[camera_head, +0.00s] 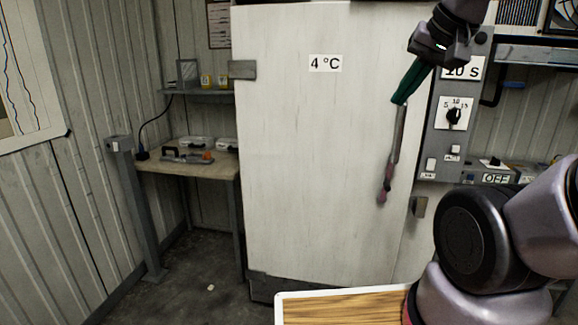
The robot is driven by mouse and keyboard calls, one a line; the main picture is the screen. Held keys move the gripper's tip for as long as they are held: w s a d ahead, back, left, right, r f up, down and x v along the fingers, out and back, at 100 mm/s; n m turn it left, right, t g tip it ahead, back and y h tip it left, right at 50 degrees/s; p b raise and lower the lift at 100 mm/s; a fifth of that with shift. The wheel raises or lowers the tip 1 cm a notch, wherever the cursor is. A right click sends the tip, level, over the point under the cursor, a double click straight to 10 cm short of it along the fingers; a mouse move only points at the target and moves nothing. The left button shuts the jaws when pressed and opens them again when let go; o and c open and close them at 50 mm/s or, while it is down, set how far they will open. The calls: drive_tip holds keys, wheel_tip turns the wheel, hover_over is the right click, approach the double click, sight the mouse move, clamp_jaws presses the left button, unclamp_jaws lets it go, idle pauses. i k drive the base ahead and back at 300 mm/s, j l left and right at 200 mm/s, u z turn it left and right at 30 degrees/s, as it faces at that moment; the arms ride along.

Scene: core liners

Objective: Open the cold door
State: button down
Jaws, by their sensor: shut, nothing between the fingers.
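The cold door (310,150) is a tall white panel with a "4 °C" label (325,63) and a grey hinge (242,70) on its left edge. I see no clear gap at its right edge, though my arm hides part of that side. A long grey handle (398,145) with a pinkish lower end runs down the door's right part. My gripper (402,97) comes from the top right, its dark green fingers shut and empty. The fingertips overlap the handle's upper end in the picture. I cannot tell whether they touch it.
A grey control panel (430,150) with a dial and switches stands right of the door. A side table (215,168) with cases and tools stands at left, below a small shelf (200,95). A wooden board with a white rim (345,293) lies in front. The floor at left is mostly clear.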

sight(319, 128)
drive_tip(key=i+l+z, duration=0.1)
drive_tip(key=l, duration=0.4)
drive_tip(key=i+l+z, duration=0.1)
drive_tip(key=i+l, duration=0.2)
drive_tip(key=l, duration=0.15)
drive_tip(key=i+l+z, duration=0.1)
drive_tip(key=l, duration=0.4)
drive_tip(key=i+l+z, duration=0.1)
drive_tip(key=i+l, duration=0.25)
drive_tip(key=i+l+z, duration=0.1)
drive_tip(key=i+l, duration=0.15)
drive_tip(key=l, duration=0.25)
drive_tip(key=k+u, duration=0.15)
drive_tip(key=u, duration=0.5)
